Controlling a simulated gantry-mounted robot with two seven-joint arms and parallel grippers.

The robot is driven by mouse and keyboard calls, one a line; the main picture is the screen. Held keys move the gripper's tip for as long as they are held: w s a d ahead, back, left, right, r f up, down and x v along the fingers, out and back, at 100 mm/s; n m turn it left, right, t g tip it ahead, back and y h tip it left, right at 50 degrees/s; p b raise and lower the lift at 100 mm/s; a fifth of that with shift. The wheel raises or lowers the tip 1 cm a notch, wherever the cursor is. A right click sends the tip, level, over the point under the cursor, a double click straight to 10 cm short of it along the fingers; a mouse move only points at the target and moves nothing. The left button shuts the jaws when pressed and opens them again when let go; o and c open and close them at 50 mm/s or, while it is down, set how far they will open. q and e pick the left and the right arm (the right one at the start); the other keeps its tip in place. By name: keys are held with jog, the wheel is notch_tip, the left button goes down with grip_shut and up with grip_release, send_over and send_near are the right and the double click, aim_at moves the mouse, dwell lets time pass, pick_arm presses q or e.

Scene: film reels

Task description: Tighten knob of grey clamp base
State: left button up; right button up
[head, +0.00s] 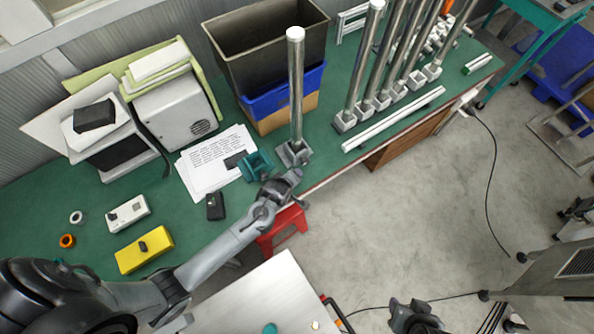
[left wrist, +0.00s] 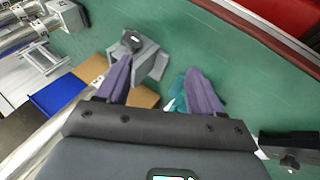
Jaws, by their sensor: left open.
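The grey clamp base (head: 293,153) stands near the front edge of the green table and holds an upright silver pole (head: 296,90). In the left wrist view the grey clamp base (left wrist: 150,62) shows a dark round knob (left wrist: 132,41) on its side. My left gripper (head: 292,178) is beside the base, on its table-edge side. In the left wrist view its two purple fingers (left wrist: 160,82) are apart, with the base beyond them, nearer the left finger. Nothing is gripped. A dark gripper, my right one (head: 415,318), is at the bottom of the head view, away from the table; its jaws are unclear.
A teal tool (head: 257,165) sits just left of the base. A blue bin (head: 290,92) and a dark bin (head: 265,50) stand behind it. Several poles in similar grey bases (head: 345,121) stand to the right. A red stool (head: 283,228) is below the table edge.

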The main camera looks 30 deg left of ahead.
pick_arm(q)
jog(key=t+b, duration=0.1)
send_near(305, 162)
jog(key=b+x, duration=0.2)
jog(key=x, duration=0.7)
jog(key=shift+w+a+f, duration=0.1)
jog(key=shift+w+f, duration=0.05)
jog(key=shift+f, duration=0.25)
pick_arm(e)
jog(key=x, duration=0.4)
jog(key=shift+s+d+f, duration=0.1)
jog(key=shift+s+d, duration=0.1)
jog(key=shift+d, duration=0.05)
pick_arm(q)
jog(key=shift+c, duration=0.4)
jog(key=c, duration=1)
pick_arm(e)
jog(key=shift+d, duration=0.1)
